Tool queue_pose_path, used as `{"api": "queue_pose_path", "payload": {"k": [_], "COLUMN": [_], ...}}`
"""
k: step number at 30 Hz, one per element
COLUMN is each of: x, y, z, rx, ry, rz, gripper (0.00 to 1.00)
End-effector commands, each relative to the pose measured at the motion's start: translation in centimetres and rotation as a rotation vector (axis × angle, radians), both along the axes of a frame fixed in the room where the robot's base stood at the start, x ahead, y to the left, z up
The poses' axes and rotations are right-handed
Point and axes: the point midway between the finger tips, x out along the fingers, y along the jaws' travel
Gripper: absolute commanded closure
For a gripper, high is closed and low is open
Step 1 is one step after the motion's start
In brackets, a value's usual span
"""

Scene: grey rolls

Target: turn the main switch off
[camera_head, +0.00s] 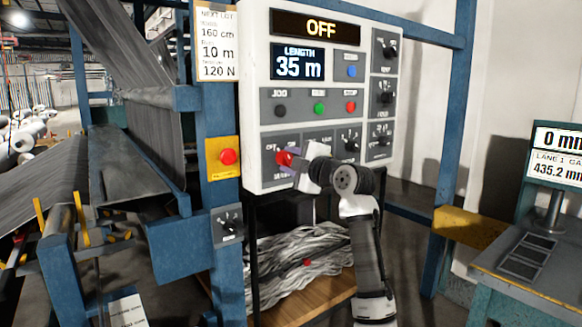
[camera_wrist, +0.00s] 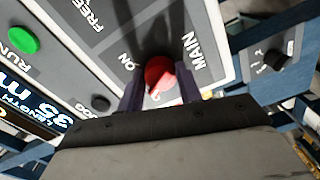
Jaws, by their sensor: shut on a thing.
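The main switch is a red rotary knob (camera_head: 284,158) at the lower left of the white control panel (camera_head: 255,110). My gripper (camera_head: 290,161) reaches it from the right and covers part of it and its labels. In the wrist view the red knob (camera_wrist: 158,74) sits between the two dark fingers of my gripper (camera_wrist: 160,90), which are shut on it. The words MAIN and ON show beside the knob there; a pale mark is on the knob, and its exact setting is hard to read. The top display (camera_head: 320,25) reads OFF.
Black, green and red buttons (camera_head: 318,107) sit above the switch row, and several black knobs (camera_head: 384,95) are at the right. A red stop button (camera_head: 227,157) on a yellow plate is left of the panel. A blue post (camera_head: 455,130) and a bench (camera_head: 525,265) stand right.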

Motion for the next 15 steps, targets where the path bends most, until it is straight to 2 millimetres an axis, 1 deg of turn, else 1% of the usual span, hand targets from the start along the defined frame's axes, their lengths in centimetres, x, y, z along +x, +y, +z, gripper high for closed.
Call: {"api": "queue_pose_path", "payload": {"k": [6, 15], "x": [-0.02, -0.01], "y": [0.02, 0.03], "z": [-0.06, -0.03], "rx": [-0.128, -0.23], "ry": [-0.092, -0.166], "rz": [0.001, 0.001], "gripper": [0.88, 0.88]}}
